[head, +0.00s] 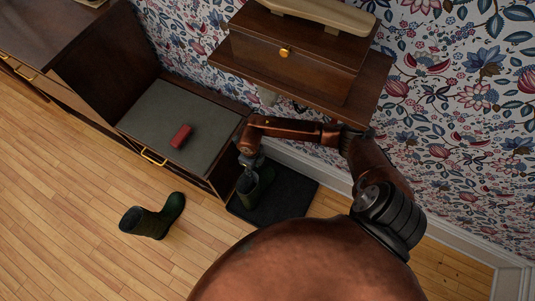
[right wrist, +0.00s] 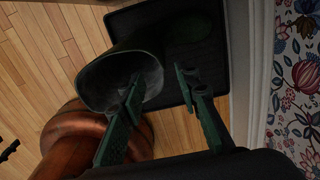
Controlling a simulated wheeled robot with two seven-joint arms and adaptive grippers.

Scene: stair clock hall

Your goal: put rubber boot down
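A dark green rubber boot (head: 258,188) stands on the black mat (head: 290,196) by the wall and looks upright. The right wrist view shows its open top (right wrist: 101,78), with its toe pointing away over the mat (right wrist: 213,62). My right gripper (head: 249,163) is at the boot's top. In the right wrist view the gripper (right wrist: 162,82) is open, with one finger inside the shaft and the other outside, a visible gap from the boot wall. A second green boot (head: 153,217) lies on the wooden floor to the left. My left gripper is not in view.
A bench with a grey top (head: 178,108) and a red block (head: 181,136) stands left of the mat. A wall shelf (head: 350,100) holding a wooden box (head: 290,62) juts out above. Wooden floor (head: 75,200) is free at the left.

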